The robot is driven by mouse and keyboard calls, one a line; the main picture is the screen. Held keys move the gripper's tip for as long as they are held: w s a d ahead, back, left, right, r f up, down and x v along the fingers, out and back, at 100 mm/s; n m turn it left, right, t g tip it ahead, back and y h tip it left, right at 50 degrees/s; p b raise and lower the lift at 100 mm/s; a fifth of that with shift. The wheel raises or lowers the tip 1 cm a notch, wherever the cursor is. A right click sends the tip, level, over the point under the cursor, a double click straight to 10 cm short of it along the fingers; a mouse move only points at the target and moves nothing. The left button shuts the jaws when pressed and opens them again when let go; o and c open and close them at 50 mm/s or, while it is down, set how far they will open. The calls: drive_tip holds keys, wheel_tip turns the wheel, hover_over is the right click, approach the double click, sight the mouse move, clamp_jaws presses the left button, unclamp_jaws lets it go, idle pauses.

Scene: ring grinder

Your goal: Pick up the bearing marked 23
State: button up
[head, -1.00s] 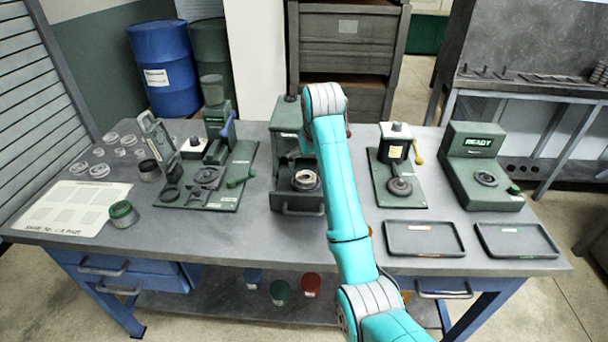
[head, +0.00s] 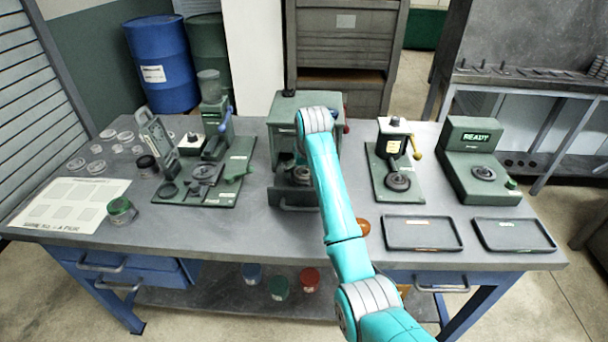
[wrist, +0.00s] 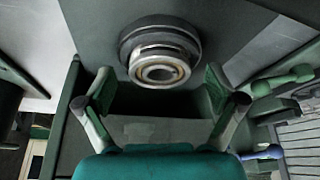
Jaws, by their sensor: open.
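A ring-shaped bearing (wrist: 160,68) with a pale inner ring sits on a dark round seat in the wrist view, just beyond my fingertips and between them. Any number on it is too small to read. In the head view the bearing (head: 302,174) is in the pulled-out front drawer (head: 297,199) of the green machine (head: 283,125), partly covered by my arm. My gripper (wrist: 158,88) is open and empty, one finger to each side of the bearing's near edge. In the head view my gripper is hidden behind my arm.
A green press fixture (head: 205,172) stands left, a yellow-handled fixture (head: 394,165) right, with a READY unit (head: 478,160) beyond. Two trays (head: 423,240) (head: 513,242) lie at the front right. Several loose rings (head: 97,167) lie far left. The front middle of the bench is mostly clear.

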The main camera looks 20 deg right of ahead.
drive_tip(key=c, duration=1.4)
drive_tip(key=shift+c, duration=0.2)
drive_tip(key=shift+r, duration=0.15)
